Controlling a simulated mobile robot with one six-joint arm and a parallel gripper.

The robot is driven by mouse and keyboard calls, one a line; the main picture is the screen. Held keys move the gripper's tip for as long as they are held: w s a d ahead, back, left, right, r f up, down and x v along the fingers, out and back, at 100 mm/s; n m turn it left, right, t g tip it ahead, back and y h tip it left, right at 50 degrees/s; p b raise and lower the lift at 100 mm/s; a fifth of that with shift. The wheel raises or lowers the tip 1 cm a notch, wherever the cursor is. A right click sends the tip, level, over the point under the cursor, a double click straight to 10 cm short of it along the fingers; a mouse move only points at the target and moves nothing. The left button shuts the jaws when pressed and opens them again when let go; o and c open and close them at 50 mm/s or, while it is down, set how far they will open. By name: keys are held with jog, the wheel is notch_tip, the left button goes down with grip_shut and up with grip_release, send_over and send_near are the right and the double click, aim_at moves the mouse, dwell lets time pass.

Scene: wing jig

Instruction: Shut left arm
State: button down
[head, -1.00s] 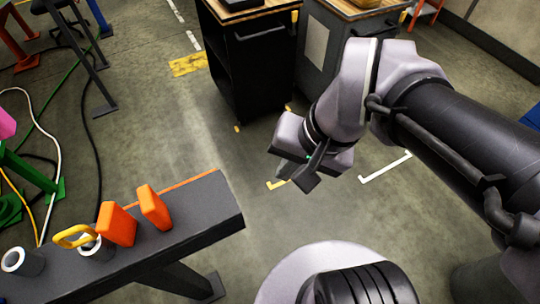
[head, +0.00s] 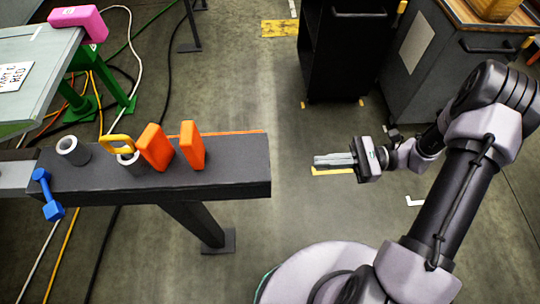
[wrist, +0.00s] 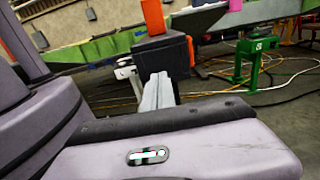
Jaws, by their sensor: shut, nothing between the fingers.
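A dark beam (head: 235,182) juts in from the left in the head view. It carries two orange blocks (head: 156,147) (head: 192,146), a yellow loop handle (head: 117,140) by a grey ring, another grey ring (head: 71,150), and a blue lever-like part (head: 47,195) hanging at its near left edge. I cannot tell which of these is the left arm. My gripper (head: 335,160) is shut and empty, right of the beam's end and clear of it, fingers pointing left. In the wrist view the shut fingers (wrist: 157,92) are in front of the beam's dark end, with an orange block (wrist: 153,17) above.
A grey panel (head: 45,55) on a green stand (head: 117,90) with a pink part (head: 78,22) is at upper left. A dark cart (head: 345,60) and a grey cabinet (head: 440,65) stand at the back. Cables lie at left. Floor between beam and gripper is free.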

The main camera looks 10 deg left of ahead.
jog(key=b+x, duration=0.4)
jog(key=x, duration=1)
jog(key=shift+s, duration=0.1)
